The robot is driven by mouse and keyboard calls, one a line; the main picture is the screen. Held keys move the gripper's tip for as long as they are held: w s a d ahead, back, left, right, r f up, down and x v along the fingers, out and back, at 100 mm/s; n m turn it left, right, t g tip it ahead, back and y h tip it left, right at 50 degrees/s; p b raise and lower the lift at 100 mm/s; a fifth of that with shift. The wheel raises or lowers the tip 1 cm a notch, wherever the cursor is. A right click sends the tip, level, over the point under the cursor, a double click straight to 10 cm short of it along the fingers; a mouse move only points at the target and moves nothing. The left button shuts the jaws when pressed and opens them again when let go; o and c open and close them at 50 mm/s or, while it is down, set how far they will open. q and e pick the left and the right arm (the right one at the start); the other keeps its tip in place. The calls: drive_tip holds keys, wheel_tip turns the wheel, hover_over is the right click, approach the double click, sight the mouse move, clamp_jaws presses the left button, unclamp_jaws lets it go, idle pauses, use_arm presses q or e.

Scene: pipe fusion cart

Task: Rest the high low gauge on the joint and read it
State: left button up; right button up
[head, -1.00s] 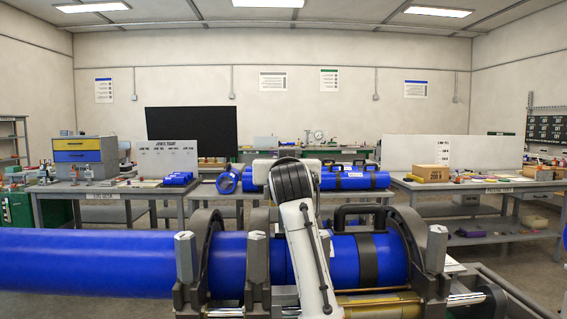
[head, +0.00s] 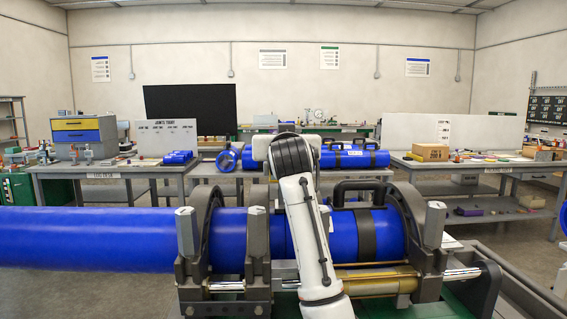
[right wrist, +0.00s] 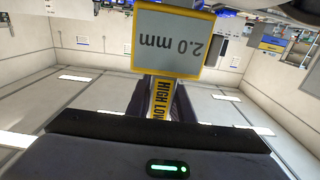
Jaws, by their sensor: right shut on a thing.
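The high low gauge (right wrist: 169,40) is in the right wrist view, with a yellow frame and a grey display reading 2.0 mm, upside down. Its yellow stem (right wrist: 161,100) carries the words HIGH LOW. My right gripper (right wrist: 160,108) is shut on this stem. In the head view my white arm crosses in front of the clamped blue pipes and hides the gauge and the gripper. The long blue pipe (head: 90,238) comes in from the left, and a shorter blue pipe with a black handle (head: 390,232) sits at right. The joint is partly behind my arm; contact with the gauge cannot be seen.
Dark clamp rings with upright posts (head: 189,240) grip the pipes. A brass cylinder (head: 375,286) and steel rods run low in front. Behind stand a left bench (head: 110,170), a middle bench with blue pipe pieces (head: 355,159), and a right bench (head: 490,168).

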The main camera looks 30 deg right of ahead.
drive_tip(key=shift+w+f, duration=0.1)
drive_tip(key=shift+f, duration=0.3)
wheel_tip(320, 180, up, 8)
drive_tip(key=p, duration=0.6)
drive_tip(key=shift+f, duration=0.25)
drive_tip(key=shift+d, duration=0.1)
idle(1.0)
